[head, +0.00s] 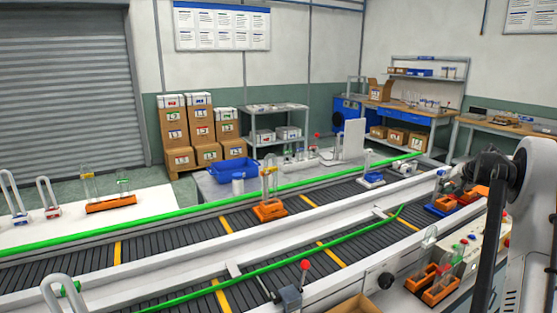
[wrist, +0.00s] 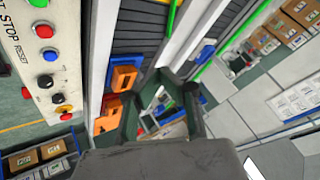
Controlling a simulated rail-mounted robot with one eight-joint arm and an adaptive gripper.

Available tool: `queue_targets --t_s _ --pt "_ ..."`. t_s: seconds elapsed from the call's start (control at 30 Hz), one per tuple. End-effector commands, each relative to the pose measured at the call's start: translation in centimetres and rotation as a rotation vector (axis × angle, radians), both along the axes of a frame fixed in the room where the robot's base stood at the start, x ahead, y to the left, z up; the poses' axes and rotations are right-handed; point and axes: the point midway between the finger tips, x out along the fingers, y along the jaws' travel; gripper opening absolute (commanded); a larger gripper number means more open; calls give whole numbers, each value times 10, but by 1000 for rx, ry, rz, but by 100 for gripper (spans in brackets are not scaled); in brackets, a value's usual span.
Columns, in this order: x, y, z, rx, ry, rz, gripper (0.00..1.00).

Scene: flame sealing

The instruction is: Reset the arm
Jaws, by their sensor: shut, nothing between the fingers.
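My gripper (wrist: 163,76) shows in the wrist view, its dark fingers drawn together at the tips with nothing between them. It is in free space, apart from the conveyor and the control panel. My arm rises at the right edge of the head view, and I cannot make out the fingers clearly there. In the wrist view a control panel (wrist: 38,80) with red, blue and yellow buttons stands to the left of the gripper.
In the head view a roller conveyor (head: 165,243) with green rails crosses the scene. An orange holder with glassware (head: 270,210) stands on it. A blue bin (head: 233,170) sits behind. More orange holders (head: 440,290) are at the lower right, near my arm. Boxes (head: 200,132) are stacked by the wall.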

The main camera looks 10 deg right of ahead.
Motion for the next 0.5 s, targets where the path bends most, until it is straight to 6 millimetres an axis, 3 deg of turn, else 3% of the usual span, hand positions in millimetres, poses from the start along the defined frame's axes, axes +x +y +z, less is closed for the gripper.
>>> queue_targets --t_s 0.03,0.2,0.5 --pt "4 26 14 -8 9 20 0" --pt "7 102 50 -37 34 77 0" --pt "-15 234 99 -93 75 176 0"
